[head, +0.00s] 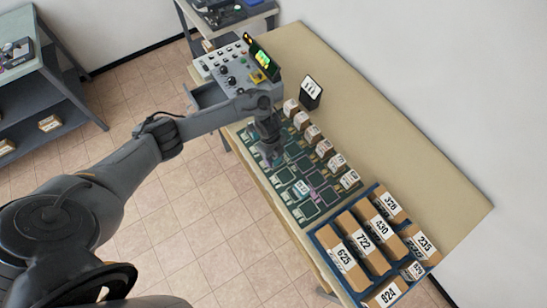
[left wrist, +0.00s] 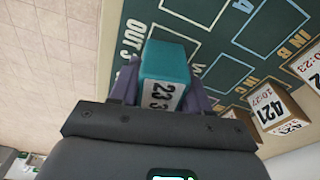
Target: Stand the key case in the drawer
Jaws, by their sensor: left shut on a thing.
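My left gripper (head: 271,158) is over the green mat at the left part of the table. In the left wrist view my left gripper (left wrist: 165,95) is shut on a teal case with a white number label, the key case (left wrist: 165,62), which sits between its two purple fingers. In the head view the case is mostly hidden by the gripper. The drawer (head: 207,97) is a grey open tray sticking out at the left of the button console, and its inside is only partly seen. My right gripper is not in view.
The green mat (head: 289,205) has marked outlines and a small white-and-blue box (head: 301,187). Several small labelled boxes (head: 324,148) line its far side. The console (head: 235,66) and a black number stand (head: 311,88) are behind. A blue crate (head: 321,237) holds numbered cartons. The table's right side is bare.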

